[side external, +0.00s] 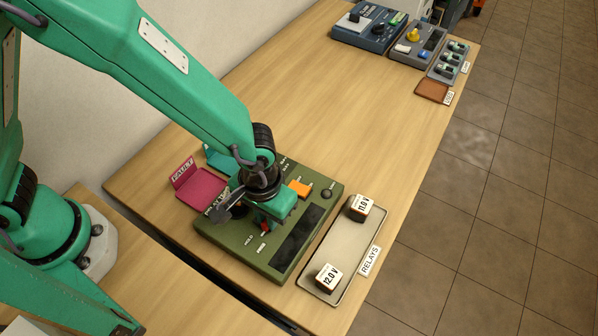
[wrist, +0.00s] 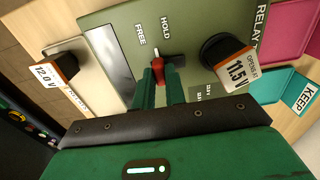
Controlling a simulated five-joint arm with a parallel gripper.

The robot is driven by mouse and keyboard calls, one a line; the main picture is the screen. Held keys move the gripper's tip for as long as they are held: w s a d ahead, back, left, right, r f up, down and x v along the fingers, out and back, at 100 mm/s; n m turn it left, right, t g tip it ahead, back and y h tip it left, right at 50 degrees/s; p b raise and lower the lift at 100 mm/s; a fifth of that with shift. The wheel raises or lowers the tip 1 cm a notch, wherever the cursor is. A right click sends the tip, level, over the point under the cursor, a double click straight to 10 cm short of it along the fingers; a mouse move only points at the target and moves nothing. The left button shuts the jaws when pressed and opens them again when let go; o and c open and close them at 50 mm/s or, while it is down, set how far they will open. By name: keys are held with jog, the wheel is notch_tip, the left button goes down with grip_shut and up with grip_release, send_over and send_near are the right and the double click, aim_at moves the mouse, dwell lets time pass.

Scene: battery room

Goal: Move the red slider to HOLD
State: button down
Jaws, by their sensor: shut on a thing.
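The red slider (wrist: 157,61) stands on the green panel (wrist: 189,20), just below the printed words HOLD (wrist: 165,27) and FREE (wrist: 140,33) in the wrist view. My gripper (wrist: 158,75) is shut on the slider, with a green finger on each side. I cannot tell exactly where along its travel the slider stands. In the side external view my gripper (side external: 270,221) is low over the panel, and a bit of red shows under it. HOLD (side external: 248,242) and FREE (side external: 262,248) are printed in front of it.
An 11.5 V relay (wrist: 233,62) stands on the panel close to the slider. A RELAYS tray (side external: 334,250) holds 11.0 V (side external: 359,207) and 12.0 V (side external: 328,277) blocks. A pink VAULT tray (side external: 201,194) and teal KEEP tray (wrist: 270,84) adjoin the panel. The table's middle is clear.

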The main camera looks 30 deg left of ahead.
jog(key=shift+a, duration=1.15)
jog(key=c, duration=1.5)
grip_release()
jog(key=shift+o, duration=0.3)
jog(key=shift+r, duration=0.1)
jog(key=shift+d+r, duration=0.1)
jog(key=shift+r, duration=0.5)
notch_tip(320, 180, up, 6)
jog(key=shift+r, duration=0.25)
